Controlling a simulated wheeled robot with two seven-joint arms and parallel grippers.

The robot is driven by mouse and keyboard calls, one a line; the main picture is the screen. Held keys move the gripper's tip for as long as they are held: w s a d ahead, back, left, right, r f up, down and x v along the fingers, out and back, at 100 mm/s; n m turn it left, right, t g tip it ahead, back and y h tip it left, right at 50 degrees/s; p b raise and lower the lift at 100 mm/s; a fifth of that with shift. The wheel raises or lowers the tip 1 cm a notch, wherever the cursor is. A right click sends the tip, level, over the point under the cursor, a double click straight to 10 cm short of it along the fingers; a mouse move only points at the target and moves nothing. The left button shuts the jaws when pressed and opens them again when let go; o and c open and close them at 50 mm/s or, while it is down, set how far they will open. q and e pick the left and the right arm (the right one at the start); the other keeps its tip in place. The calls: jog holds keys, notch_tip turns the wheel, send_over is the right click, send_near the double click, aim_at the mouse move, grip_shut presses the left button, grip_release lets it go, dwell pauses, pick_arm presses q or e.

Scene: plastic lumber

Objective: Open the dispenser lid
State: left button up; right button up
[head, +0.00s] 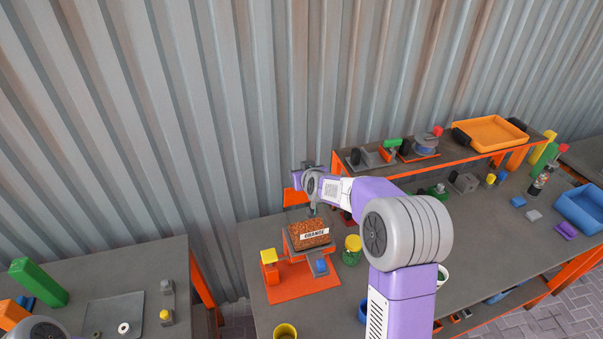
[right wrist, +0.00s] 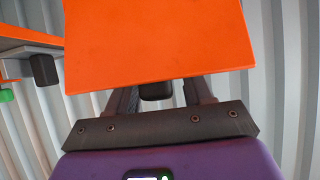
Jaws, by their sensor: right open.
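The dispenser (head: 308,235) stands on an orange base plate (head: 292,284) on the middle table, its label partly readable. Its top shows orange-brown granules. An orange panel (head: 294,197), seemingly its lid, stands up behind the granules, partly hidden by my right arm. In the right wrist view a large orange panel (right wrist: 158,45) fills the upper middle and hides the fingertips. My right gripper (right wrist: 160,95) is open below it, with a dark block (right wrist: 156,91) between the fingers; contact cannot be told. My left gripper is out of view.
A yellow-lidded green jar (head: 352,250) stands right of the dispenser. An orange-edged shelf (head: 440,160) holds a tray (head: 490,133) at right. A corrugated wall is close behind.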

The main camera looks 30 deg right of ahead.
jog(key=p+v, duration=0.1)
jog(key=v, duration=0.5)
jog(key=shift+s, duration=0.2)
